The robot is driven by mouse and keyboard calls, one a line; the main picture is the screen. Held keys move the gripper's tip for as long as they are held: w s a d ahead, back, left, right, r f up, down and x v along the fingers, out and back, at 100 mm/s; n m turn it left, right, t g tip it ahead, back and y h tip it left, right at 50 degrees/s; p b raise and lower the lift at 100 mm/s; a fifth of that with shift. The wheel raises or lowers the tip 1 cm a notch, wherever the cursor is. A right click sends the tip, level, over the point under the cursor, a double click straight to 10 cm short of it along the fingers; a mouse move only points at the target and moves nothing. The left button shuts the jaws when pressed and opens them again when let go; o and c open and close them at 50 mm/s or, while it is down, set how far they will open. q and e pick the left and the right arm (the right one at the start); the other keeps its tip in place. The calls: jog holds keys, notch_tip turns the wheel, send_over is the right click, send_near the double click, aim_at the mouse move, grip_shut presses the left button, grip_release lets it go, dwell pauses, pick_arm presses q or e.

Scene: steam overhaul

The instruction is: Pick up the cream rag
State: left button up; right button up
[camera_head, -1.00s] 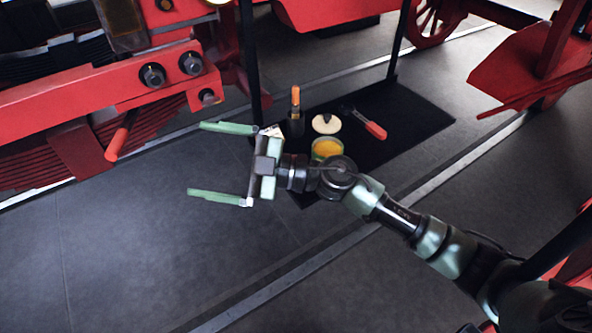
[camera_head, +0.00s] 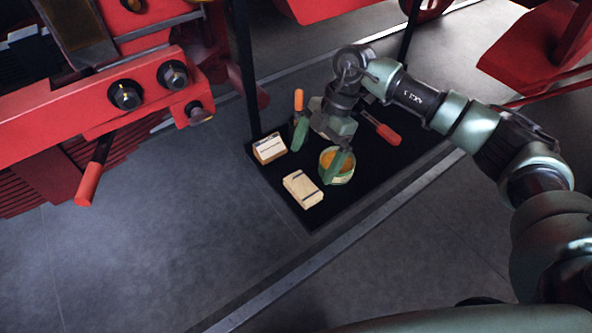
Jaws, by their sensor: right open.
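The cream rag (camera_head: 303,189) is a small folded block with darker bands across it. It lies on the black mat (camera_head: 312,216) near the mat's front edge. My right gripper (camera_head: 317,160) points down over the mat behind the rag. Its green fingers are spread and empty, one by the orange-handled tool, the other in front of the tin. The rag is apart from both fingers. My left gripper is not in view.
An open tin with orange contents (camera_head: 344,178) stands right of the rag. A small card in a holder (camera_head: 269,148) stands behind left. An orange-handled tool (camera_head: 298,100) and a red-handled tool (camera_head: 387,134) are farther back. Dark floor lies open in front.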

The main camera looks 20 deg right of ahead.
aim_at(304, 186)
jog(key=f+p, duration=0.1)
jog(key=s+a+f, duration=0.1)
jog(key=s+f+p, duration=0.1)
jog(key=shift+s+a+f+p, duration=0.1)
jog(key=shift+a+f+p, duration=0.2)
jog(key=shift+a+p, duration=0.05)
jog(key=shift+p+x, duration=0.3)
jog(key=shift+x, duration=0.95)
jog(key=shift+w+f, duration=0.2)
jog(key=shift+f, duration=0.1)
jog(key=c, duration=1.2)
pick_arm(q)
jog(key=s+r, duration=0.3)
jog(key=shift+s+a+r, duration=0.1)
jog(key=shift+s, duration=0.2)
